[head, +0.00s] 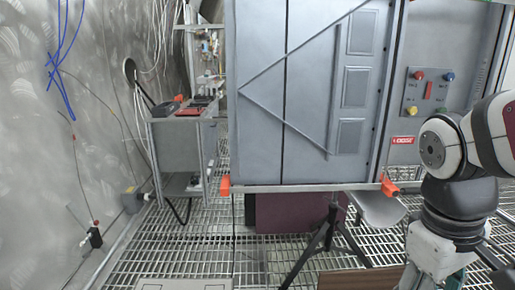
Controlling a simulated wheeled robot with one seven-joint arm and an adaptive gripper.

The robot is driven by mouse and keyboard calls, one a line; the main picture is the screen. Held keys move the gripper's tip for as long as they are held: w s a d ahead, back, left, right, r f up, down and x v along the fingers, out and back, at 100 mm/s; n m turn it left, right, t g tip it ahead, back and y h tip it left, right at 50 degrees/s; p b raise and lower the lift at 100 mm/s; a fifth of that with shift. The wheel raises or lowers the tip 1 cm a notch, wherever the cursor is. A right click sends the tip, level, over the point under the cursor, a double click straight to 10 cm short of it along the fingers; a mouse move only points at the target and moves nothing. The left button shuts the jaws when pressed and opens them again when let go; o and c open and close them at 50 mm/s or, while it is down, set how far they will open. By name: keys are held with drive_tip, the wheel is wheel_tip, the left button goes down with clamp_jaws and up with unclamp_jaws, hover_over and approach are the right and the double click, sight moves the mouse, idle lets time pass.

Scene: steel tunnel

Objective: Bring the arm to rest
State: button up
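My arm (459,201) rises at the right edge of the head view, with white and dark joints. Its upper link (497,130) runs out of the picture at the right edge. My gripper is not in view, so its opening and anything in it are hidden. The arm stands in front of the right part of a grey steel cabinet (262,95) and appears apart from it, though the exact gap cannot be told.
A control panel (427,92) with coloured buttons is just left of my arm. A black tripod (330,236) stands below the cabinet. A grey cart (180,140) holds tools at left. Blue cables (59,75) hang on the left wall. The grated floor (195,245) is partly clear.

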drive_tip(key=s+a+r+m+y, duration=0.15)
drive_tip(key=s+a+m, duration=0.35)
drive_tip(key=s, duration=0.8)
wheel_tip(320, 180, up, 35)
drive_tip(key=n+t+p, duration=0.2)
drive_tip(key=t+p, duration=0.2)
drive_tip(key=p, duration=2.9)
drive_tip(key=shift+a+r+p, duration=0.15)
drive_tip(key=shift+a+p, duration=0.05)
drive_tip(key=shift+p, duration=0.1)
